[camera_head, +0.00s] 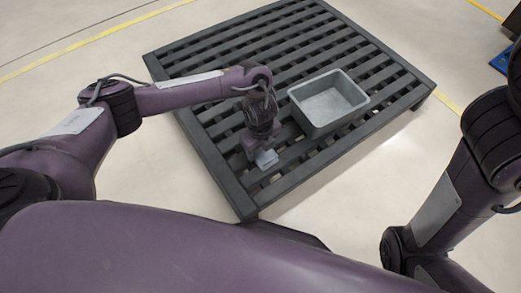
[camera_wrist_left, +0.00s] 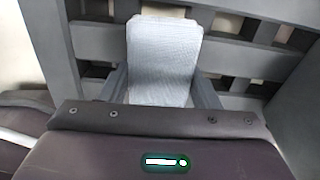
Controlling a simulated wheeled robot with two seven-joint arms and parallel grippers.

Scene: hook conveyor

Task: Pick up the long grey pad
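The long grey pad (camera_wrist_left: 165,55) is a light blue-grey block in the left wrist view, running lengthwise away from the gripper. It also shows as a small pale piece in the head view (camera_head: 266,158), below my left gripper (camera_head: 258,152). In the left wrist view, the fingers of my left gripper (camera_wrist_left: 165,92) lie close against both sides of the pad, with no clear gap. The pad is over the slats near the pallet's front edge; I cannot tell if it touches them. My right gripper is out of view.
A dark slatted pallet (camera_head: 205,150) lies on the pale floor. An open grey bin (camera_head: 328,100) stands on it, right of my left gripper, and looks empty. Bare slats surround the bin. A dark and blue object (camera_head: 503,60) is at the far right.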

